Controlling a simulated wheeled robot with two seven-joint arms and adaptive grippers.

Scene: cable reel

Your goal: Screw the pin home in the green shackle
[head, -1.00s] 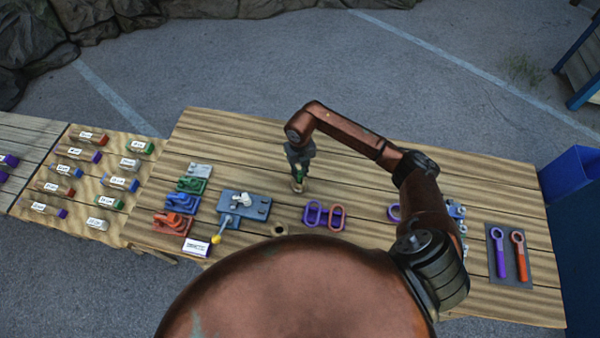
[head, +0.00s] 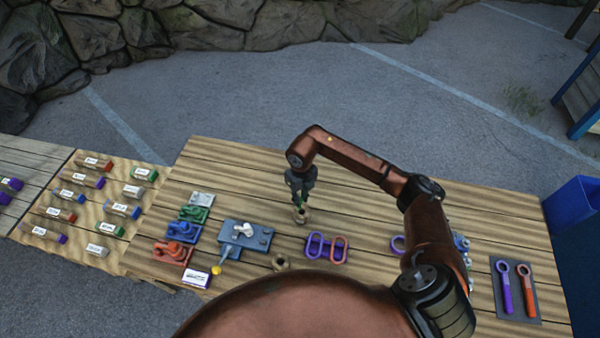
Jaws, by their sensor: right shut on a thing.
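My right gripper (head: 300,203) points down over the middle of the wooden table (head: 400,292), at a small brownish round piece (head: 301,216). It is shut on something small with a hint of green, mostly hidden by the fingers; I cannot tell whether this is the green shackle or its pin. A green piece (head: 192,213) sits on a plate at the table's left side, between a white-grey one and a blue one. At this size I cannot make out a pin. My left gripper is not in view.
A blue-grey fixture (head: 246,236) with a yellow-knobbed lever stands left of the gripper. Purple and orange links (head: 326,248) lie to its right. Two ring-ended tools (head: 516,288) lie on a dark mat at far right. Labelled blocks (head: 122,210) cover the left table. The table's back is clear.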

